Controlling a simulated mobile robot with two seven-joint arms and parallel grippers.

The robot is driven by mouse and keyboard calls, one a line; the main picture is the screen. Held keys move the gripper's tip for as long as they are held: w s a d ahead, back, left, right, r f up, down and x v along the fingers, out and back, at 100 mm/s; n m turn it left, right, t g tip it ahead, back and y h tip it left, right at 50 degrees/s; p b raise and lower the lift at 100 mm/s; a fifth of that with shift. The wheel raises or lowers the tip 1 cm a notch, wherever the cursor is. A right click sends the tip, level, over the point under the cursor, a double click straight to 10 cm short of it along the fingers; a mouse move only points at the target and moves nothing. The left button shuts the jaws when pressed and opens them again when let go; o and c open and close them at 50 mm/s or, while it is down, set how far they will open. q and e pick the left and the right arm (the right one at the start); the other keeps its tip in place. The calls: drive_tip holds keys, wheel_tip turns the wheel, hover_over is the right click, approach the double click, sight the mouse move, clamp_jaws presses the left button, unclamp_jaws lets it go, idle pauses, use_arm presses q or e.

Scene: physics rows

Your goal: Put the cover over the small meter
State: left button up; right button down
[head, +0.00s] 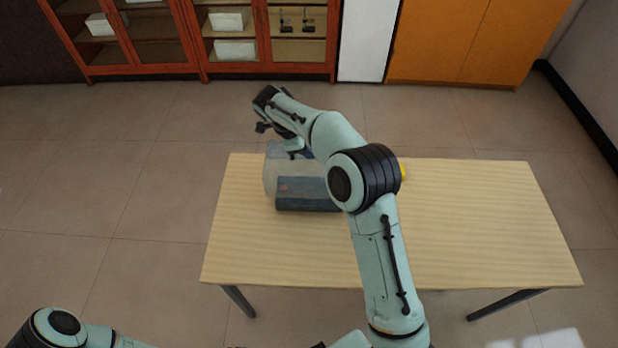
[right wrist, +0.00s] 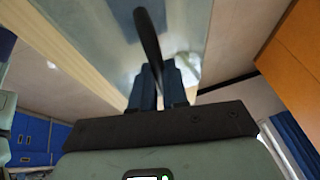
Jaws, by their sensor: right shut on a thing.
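A pale, see-through cover (head: 271,174) is at the far left part of the table. My right gripper is shut on its dark handle (right wrist: 150,38); the gripper's blue fingers (right wrist: 158,84) show in the right wrist view. In the head view the right hand (head: 291,146) is at the cover's top, with the fingertips not clear. A dark grey box (head: 307,193) with a small reddish patch sits at the cover's near side, partly behind my arm. I cannot tell whether this box is the small meter, or whether the cover touches the table. My left gripper is out of view.
The wooden table (head: 480,220) is bare on its right side and along the front. A small yellow thing (head: 403,172) shows just behind my right elbow, mostly hidden. Glass-front cabinets (head: 200,40) and an orange cupboard (head: 460,40) stand beyond the floor.

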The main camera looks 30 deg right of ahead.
wheel_tip(320, 180, down, 12)
drive_tip(key=shift+w+r, duration=0.15)
idle(0.3)
drive_tip(key=shift+f, duration=0.45)
drive_tip(key=c, duration=1.1)
unclamp_jaws()
drive_tip(key=shift+r, duration=0.1)
drive_tip(key=shift+c, duration=0.2)
